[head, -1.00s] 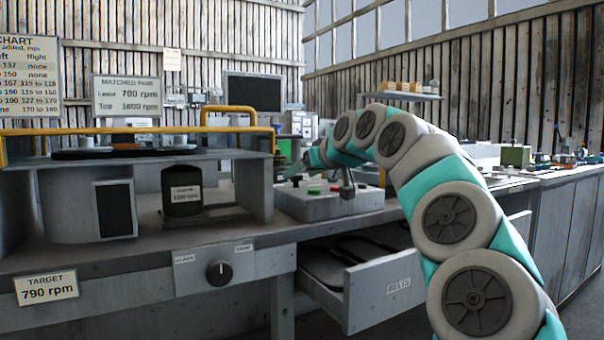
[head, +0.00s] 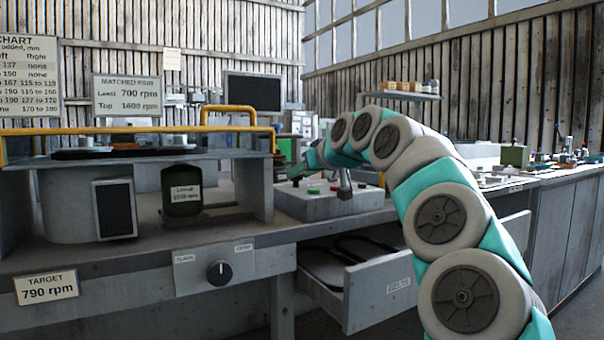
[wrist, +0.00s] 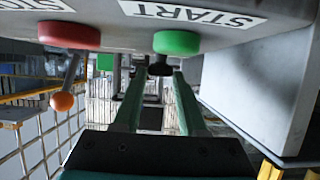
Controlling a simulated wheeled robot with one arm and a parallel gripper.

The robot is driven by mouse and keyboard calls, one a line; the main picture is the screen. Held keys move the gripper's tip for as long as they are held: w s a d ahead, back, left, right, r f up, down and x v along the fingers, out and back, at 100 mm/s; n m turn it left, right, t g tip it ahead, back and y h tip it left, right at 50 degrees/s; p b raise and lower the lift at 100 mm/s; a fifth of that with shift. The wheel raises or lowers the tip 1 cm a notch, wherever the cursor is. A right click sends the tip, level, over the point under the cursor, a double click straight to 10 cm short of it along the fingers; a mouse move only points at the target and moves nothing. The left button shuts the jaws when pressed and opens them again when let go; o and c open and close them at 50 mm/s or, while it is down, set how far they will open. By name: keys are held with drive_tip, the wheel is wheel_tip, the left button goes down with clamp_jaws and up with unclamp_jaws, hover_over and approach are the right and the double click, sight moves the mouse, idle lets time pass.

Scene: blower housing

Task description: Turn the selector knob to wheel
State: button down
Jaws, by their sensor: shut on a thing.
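A small black knob (wrist: 160,68) shows between the tips of my gripper (wrist: 157,76) in the wrist view, and the jaws are closed on it. It is by the green START button (wrist: 177,42), with a red button (wrist: 69,35) further left. In the head view my gripper (head: 293,172) is at the far left end of the grey control box (head: 320,207), and the knob's pointing is too small to read. Another round black knob (head: 220,272) is on the bench's front panel, between two small labels, apart from my gripper.
A lever with an orange ball end (wrist: 62,101) stands near the red button. A green canister (head: 182,190) stands under the shelf with the yellow rail (head: 130,130). An open drawer (head: 375,290) labelled BELTS juts out below the box.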

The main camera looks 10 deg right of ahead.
drive_tip(key=shift+f, duration=0.1)
drive_tip(key=b, duration=0.1)
drive_tip(key=m+h+b, duration=0.1)
drive_tip(key=shift+a+f+h+b, duration=0.1)
drive_tip(key=shift+f+h+b, duration=0.1)
drive_tip(key=shift+h+b, duration=0.15)
drive_tip(key=m+h+b, duration=0.2)
drive_tip(key=shift+a+r+m+t+h+b, duration=0.15)
drive_tip(key=shift+a+m+t+h+b, duration=0.15)
drive_tip(key=shift+h+b, duration=0.1)
drive_tip(key=shift+a+r+m+h+b, duration=0.2)
drive_tip(key=shift+m+h+b, duration=0.1)
drive_tip(key=shift+m+h, duration=0.3)
drive_tip(key=shift+c, duration=2.3)
unclamp_jaws()
drive_tip(key=shift+s, duration=0.1)
drive_tip(key=shift+v, duration=3.85)
